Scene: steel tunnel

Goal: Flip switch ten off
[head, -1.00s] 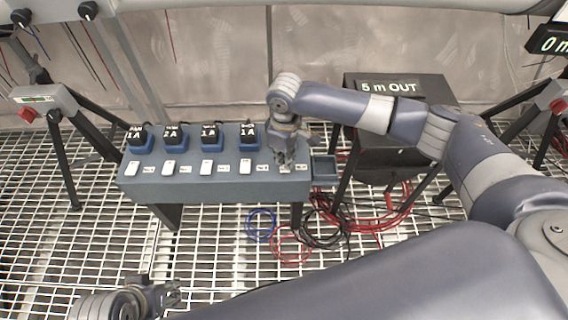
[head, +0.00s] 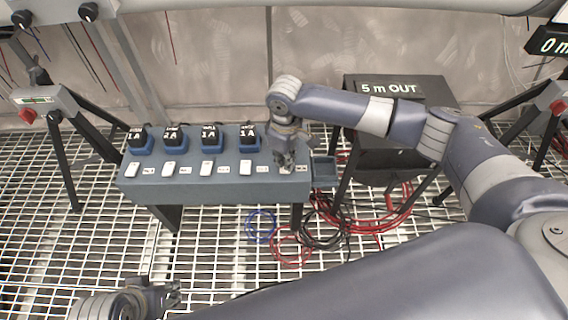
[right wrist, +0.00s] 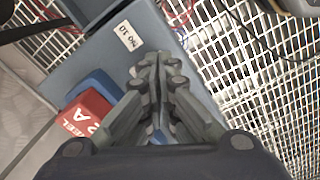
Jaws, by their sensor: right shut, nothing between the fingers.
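A grey-blue bench (head: 210,188) carries a row of white rocker switches, each with a small number label. The label for number ten (right wrist: 127,37) shows in the right wrist view; it is at the right end of the row (head: 301,168) in the head view. My right gripper (head: 286,168) points down at the bench top just left of that label, shut and empty. Its fingers (right wrist: 160,62) hide switch ten in both views, so its position and any contact cannot be told. My left gripper (head: 172,293) is low at the left, away from the bench; its opening is unclear.
Dark blocks in blue holders stand behind the switches (head: 247,167). A red block (right wrist: 84,117) in a blue holder is close beside the right fingers. A shallow tray (head: 324,170) adjoins the bench's right end. A black box (head: 420,88) and coiled cables (head: 330,232) are further right.

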